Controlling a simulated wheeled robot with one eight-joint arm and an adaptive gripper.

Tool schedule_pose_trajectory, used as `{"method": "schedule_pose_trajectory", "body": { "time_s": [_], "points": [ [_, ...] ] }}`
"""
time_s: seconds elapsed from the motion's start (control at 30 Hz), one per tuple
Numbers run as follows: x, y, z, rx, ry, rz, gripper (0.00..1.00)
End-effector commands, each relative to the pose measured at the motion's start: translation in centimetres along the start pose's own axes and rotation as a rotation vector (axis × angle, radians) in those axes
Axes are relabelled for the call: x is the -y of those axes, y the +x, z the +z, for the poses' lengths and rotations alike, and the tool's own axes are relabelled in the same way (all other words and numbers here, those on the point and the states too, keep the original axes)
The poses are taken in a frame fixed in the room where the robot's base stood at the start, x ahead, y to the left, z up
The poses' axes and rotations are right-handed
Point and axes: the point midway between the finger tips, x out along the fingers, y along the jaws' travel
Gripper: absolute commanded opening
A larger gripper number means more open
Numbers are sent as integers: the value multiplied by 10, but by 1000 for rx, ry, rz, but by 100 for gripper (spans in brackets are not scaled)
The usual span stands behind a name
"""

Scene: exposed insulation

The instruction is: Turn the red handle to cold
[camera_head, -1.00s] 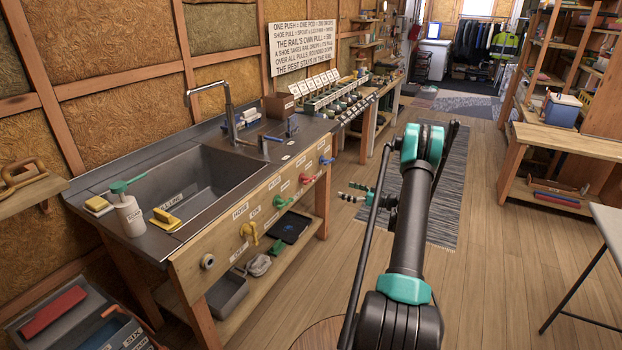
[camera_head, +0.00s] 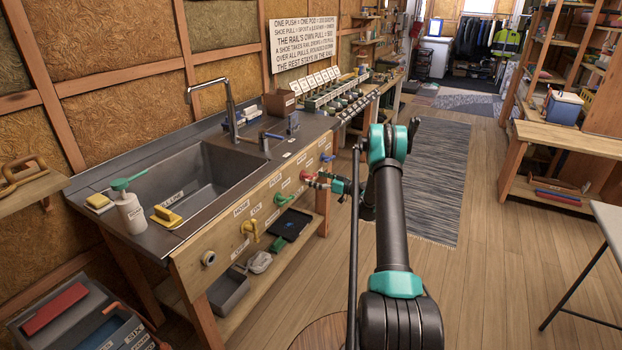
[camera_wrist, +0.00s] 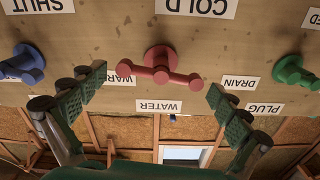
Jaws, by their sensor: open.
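The red handle (camera_wrist: 160,68) is mounted on the wooden front panel, and its bar lies roughly sideways in the wrist view. The picture there is upside down. The COLD label (camera_wrist: 196,7) is above the handle, the WARM label (camera_wrist: 115,78) is partly hidden behind the left finger, and the WATER label (camera_wrist: 158,106) is below. My gripper (camera_wrist: 157,86) is open, with one finger on each side of the handle and visible gaps to it. In the head view the red handle (camera_head: 305,176) is at the panel, with my gripper (camera_head: 322,181) close to it.
A blue handle (camera_wrist: 27,65) and a green handle (camera_wrist: 292,72) flank the red one. A yellow handle (camera_head: 250,230) is further along the panel. The sink (camera_head: 190,185) is above, and a shelf with a tray (camera_head: 229,292) is below.

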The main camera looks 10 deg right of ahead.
Motion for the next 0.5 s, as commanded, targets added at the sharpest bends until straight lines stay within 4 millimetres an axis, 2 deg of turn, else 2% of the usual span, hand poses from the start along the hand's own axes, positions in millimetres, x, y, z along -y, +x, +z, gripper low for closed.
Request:
{"method": "schedule_pose_trajectory", "body": {
  "time_s": [0.2, 0.5],
  "points": [
    [0, 16, 0, 0, 0, -1, 100],
    [0, 17, 0, 0, 0, 0, 99]
  ]
}}
